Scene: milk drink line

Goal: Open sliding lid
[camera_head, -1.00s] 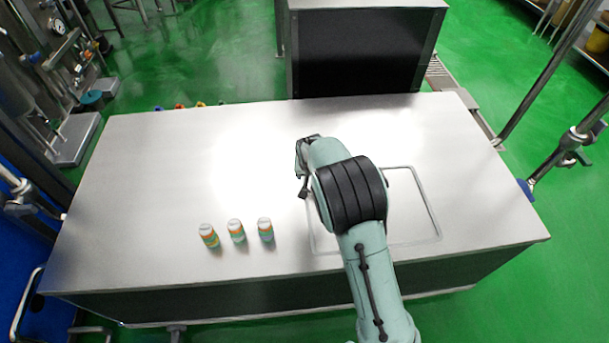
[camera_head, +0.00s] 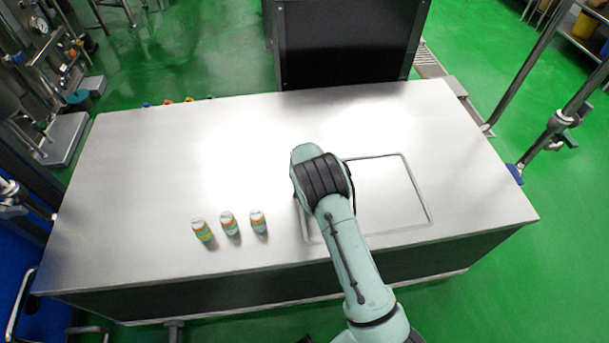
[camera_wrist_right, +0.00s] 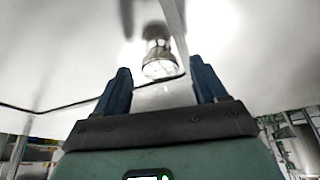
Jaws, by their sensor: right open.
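The lid (camera_head: 390,195) is a flat square panel outlined by a dark seam in the right part of the steel table top in the head view. My right arm reaches over its left side, and its wrist hides the gripper there. In the right wrist view my right gripper (camera_wrist_right: 162,84) is open, with two dark blue fingers apart. A shiny round metal knob (camera_wrist_right: 158,58) shows beyond the fingertips, roughly centred in the gap. I cannot tell whether the fingers touch it. The lid seam (camera_wrist_right: 70,107) also crosses this view. My left gripper is not in view.
Several small bottles (camera_head: 230,224) stand in a row on the table (camera_head: 140,190), left of my right arm. The table's middle and left are otherwise clear. A dark machine block (camera_head: 345,45) stands behind the table. Metal posts (camera_head: 540,75) rise at the right.

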